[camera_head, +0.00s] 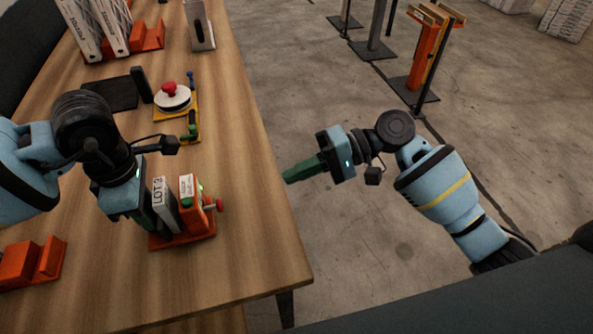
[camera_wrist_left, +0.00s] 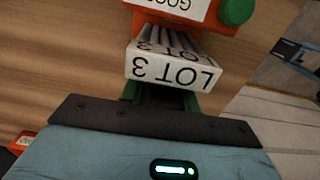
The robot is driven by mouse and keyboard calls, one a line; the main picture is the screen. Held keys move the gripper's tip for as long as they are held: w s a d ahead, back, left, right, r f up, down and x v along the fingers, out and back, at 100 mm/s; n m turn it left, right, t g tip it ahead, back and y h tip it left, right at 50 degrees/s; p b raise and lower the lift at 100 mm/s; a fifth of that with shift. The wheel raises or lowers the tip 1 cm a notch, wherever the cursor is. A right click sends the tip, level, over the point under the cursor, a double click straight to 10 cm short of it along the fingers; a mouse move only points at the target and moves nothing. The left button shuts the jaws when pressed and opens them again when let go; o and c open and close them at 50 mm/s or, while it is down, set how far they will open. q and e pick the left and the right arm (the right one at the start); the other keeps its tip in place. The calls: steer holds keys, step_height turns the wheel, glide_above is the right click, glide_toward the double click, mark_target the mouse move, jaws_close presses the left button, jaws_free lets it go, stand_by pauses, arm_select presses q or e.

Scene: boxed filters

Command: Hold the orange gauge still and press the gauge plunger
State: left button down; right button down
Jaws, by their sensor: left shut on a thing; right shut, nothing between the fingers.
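The orange gauge (camera_head: 182,238) stands near the table's right edge, with a white-labelled upright, a green knob and a red plunger knob (camera_head: 220,205) on its right side. The white box marked LOT 3 (camera_head: 160,190) stands upright at the gauge's left part. My left gripper (camera_head: 150,212) is shut on this box from the left; its fingertips are mostly hidden. In the left wrist view the LOT 3 box (camera_wrist_left: 170,70) is at the green fingers, with the gauge's label and green knob (camera_wrist_left: 237,10) beyond. My right gripper (camera_head: 303,169) is shut and empty, right of the table, apart from the plunger.
A yellow-based fixture with a red button (camera_head: 170,88) stands farther back on the wooden table (camera_head: 240,130). Orange racks with white boxes (camera_head: 85,30) are at the far left, another orange block (camera_head: 30,265) at the near left. Open floor lies right of the table.

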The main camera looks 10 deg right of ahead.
arm_select(q)
steer(key=c, duration=1)
jaws_free()
steer(key=shift+o, duration=0.2)
step_height(320, 180, up, 12)
steer(key=shift+s, duration=0.1)
